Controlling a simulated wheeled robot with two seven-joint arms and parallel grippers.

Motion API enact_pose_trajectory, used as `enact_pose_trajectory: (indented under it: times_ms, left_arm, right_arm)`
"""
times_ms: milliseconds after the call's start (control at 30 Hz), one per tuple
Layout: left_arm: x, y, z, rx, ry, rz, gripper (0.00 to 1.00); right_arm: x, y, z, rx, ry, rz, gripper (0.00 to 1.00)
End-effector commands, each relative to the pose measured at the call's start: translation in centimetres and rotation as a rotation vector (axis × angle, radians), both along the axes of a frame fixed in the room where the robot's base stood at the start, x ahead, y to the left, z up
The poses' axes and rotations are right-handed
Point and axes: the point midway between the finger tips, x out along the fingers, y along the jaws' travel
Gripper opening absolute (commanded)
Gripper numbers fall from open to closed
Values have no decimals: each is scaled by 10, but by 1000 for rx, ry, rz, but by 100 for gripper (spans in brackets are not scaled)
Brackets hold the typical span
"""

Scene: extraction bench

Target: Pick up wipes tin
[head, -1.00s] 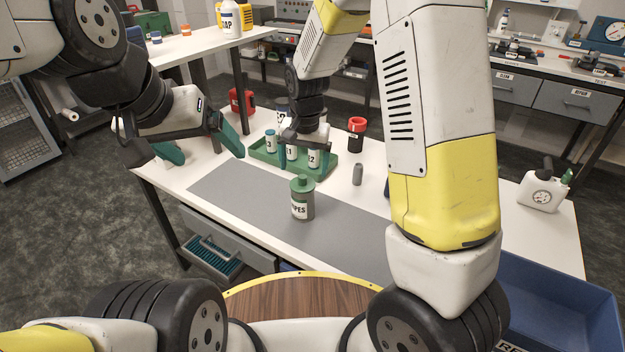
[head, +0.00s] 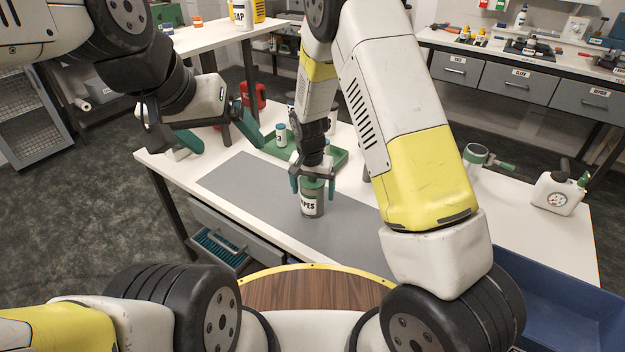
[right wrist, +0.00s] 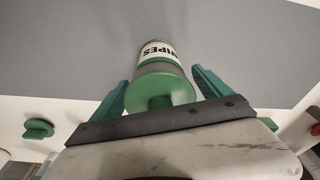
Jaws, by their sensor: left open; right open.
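The wipes tin (head: 313,204) is a grey-green can with a green lid and a white label. It stands upright on the grey mat (head: 255,190). My right gripper (head: 313,186) is open above and around the tin's top, a green finger on either side. In the right wrist view the tin (right wrist: 157,75) lies between the two open fingers of the gripper (right wrist: 160,88), with gaps visible at both sides. My left gripper (head: 230,140) is open and empty over the left part of the bench, apart from the tin.
A green tray (head: 340,155) with a small white-labelled container (head: 281,135) lies behind the tin. A white jug (head: 556,193) stands at the right, and a blue bin (head: 550,300) is at the lower right. The mat left of the tin is clear.

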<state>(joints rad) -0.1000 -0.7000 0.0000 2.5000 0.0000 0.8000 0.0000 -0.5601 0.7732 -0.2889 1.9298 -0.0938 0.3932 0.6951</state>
Motion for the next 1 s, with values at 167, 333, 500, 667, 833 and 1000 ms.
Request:
enact_pose_trajectory:
  times_ms: [167, 333, 500, 667, 833, 1000]
  left_arm:
    - [0, 0, 0, 0, 0, 0, 88]
    - [0, 0, 0, 0, 0, 0, 88]
    - [0, 0, 0, 0, 0, 0, 88]
    - [0, 0, 0, 0, 0, 0, 88]
    - [0, 0, 0, 0, 0, 0, 88]
    - [0, 0, 0, 0, 0, 0, 88]
  right_arm:
    - [0, 0, -1, 0, 0, 0, 89]
    - [0, 0, 0, 0, 0, 1, 63]
    - [0, 0, 0, 0, 0, 1, 30]
    - [0, 0, 0, 1, -1, 1, 22]
    - [1, 0, 2, 1, -1, 1, 22]
    - [1, 1, 11, 1, -2, 1, 22]
